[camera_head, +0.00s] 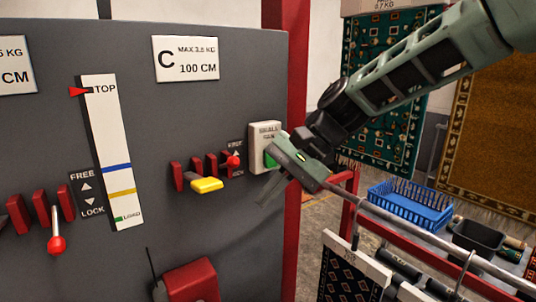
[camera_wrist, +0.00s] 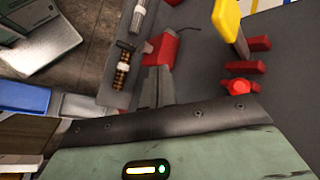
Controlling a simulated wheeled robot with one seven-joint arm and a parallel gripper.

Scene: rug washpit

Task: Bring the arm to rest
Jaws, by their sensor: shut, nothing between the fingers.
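My green arm comes in from the upper right in the head view and bends down at a dark wrist joint. My gripper (camera_head: 266,196) points down and left in front of the grey panel (camera_head: 230,240), just below a white box with a green button (camera_head: 271,157). Its fingers are shut and empty. In the wrist view my gripper (camera_wrist: 151,98) shows as grey fingers above the dark, curved edge of its body. I cannot tell whether the fingers touch the panel.
Close by on the panel are a yellow-handled lever (camera_head: 206,185), red guides (camera_head: 176,176) and a red knob (camera_head: 233,162). Another red-knobbed lever (camera_head: 57,243) is at left. A metal rail (camera_head: 410,231), blue crate (camera_head: 408,205) and hanging rugs (camera_head: 388,120) are at right.

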